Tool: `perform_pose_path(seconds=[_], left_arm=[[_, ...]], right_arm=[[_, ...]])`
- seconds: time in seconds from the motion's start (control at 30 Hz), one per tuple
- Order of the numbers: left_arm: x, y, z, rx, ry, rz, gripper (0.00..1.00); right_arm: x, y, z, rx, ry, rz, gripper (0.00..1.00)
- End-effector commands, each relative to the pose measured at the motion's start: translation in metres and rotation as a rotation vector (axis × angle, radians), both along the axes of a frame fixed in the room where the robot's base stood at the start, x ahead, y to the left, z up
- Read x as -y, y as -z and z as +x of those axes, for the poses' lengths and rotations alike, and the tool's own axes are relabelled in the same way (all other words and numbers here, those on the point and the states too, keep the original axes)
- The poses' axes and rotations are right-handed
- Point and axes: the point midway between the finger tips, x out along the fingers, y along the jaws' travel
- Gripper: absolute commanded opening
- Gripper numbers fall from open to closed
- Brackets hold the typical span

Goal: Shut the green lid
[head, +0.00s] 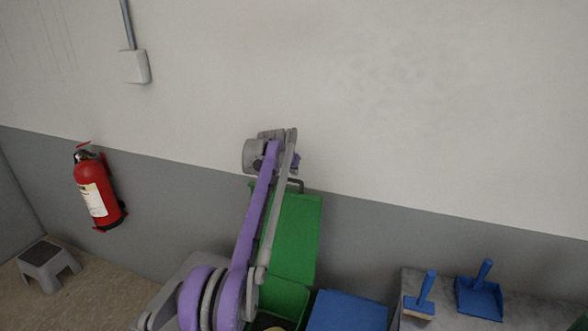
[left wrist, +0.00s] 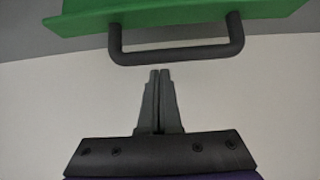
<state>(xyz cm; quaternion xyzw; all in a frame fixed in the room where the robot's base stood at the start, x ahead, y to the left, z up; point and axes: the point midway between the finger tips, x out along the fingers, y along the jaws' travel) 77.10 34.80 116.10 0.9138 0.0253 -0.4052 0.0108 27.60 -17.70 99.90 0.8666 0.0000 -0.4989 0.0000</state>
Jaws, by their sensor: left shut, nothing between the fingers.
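The green lid (head: 293,238) stands open, raised up against the wall above its green bin (head: 284,297). A dark bar handle (head: 296,183) is at the lid's upper edge. In the left wrist view the lid (left wrist: 175,14) runs along the top, with its handle (left wrist: 178,55) in front of my fingers. My left gripper (left wrist: 160,74) is shut and empty, its tips close to the handle's bar with a small gap showing in the picture. In the head view my left arm hides part of the lid's left side, and the fingertips are not clear. My right gripper is not in view.
A blue lid (head: 347,311) is right of the green bin. A grey table (head: 405,287) holds a blue brush (head: 424,290) and a blue dustpan (head: 481,297). A fire extinguisher (head: 97,188) hangs on the wall at left, above a grey stool (head: 46,262).

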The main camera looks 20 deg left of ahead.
Motion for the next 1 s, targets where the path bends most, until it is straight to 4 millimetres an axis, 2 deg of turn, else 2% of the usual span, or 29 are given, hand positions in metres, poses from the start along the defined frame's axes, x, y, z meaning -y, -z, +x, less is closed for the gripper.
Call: perform_pose_path(seconds=[0.03,0.2,0.77,1.0], left_arm=[[0.000,0.006,-0.007,-0.004,-0.001,0.000,0.00],[0.001,0.004,-0.017,-0.002,-0.001,-0.001,0.00],[0.001,0.002,-0.022,0.003,-0.001,-0.001,0.00],[0.002,0.003,-0.036,0.038,-0.001,0.001,0.00]], right_arm=[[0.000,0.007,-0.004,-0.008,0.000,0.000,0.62],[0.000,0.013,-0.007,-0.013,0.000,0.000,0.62],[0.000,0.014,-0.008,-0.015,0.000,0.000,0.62],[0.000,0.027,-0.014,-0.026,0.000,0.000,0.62]])
